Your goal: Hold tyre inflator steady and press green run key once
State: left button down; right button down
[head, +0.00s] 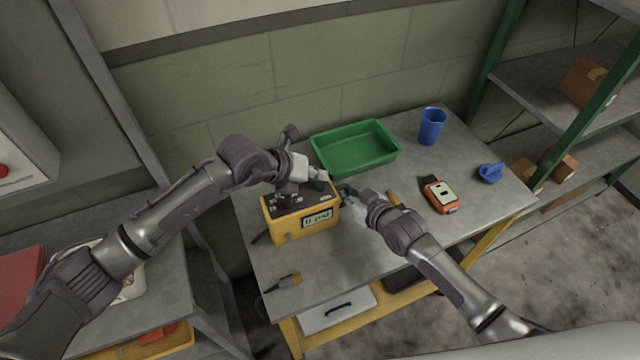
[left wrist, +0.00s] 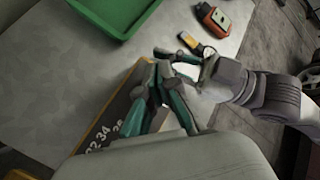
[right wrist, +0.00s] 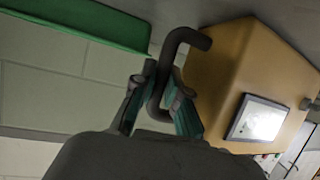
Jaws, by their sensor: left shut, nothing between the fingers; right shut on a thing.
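The tyre inflator (head: 283,226) is a yellow box with a dark top and a lit display on its front; it stands upright on the grey workbench. My right gripper (head: 343,190) is shut on a dark bent bar handle (right wrist: 172,62) on the inflator's right side. My left gripper (head: 320,182) is shut and empty, above the inflator's top near its back right. In the left wrist view, its closed fingers (left wrist: 166,78) are over the dark top panel with pale numbers. I cannot make out the green run key; the left arm covers part of the top.
A green tray (head: 355,150) is behind the inflator. A blue cup (head: 431,126), an orange meter (head: 440,196) and a blue object (head: 490,172) are to the right. The bench's front middle is clear.

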aim_at(317, 186)
pick_arm(q)
jog(key=shift+f, duration=0.15)
jog(key=shift+f, duration=0.3)
jog(key=shift+f, duration=0.4)
dwell(0.7)
jog(key=shift+r, duration=0.8)
jog(key=shift+r, duration=2.55)
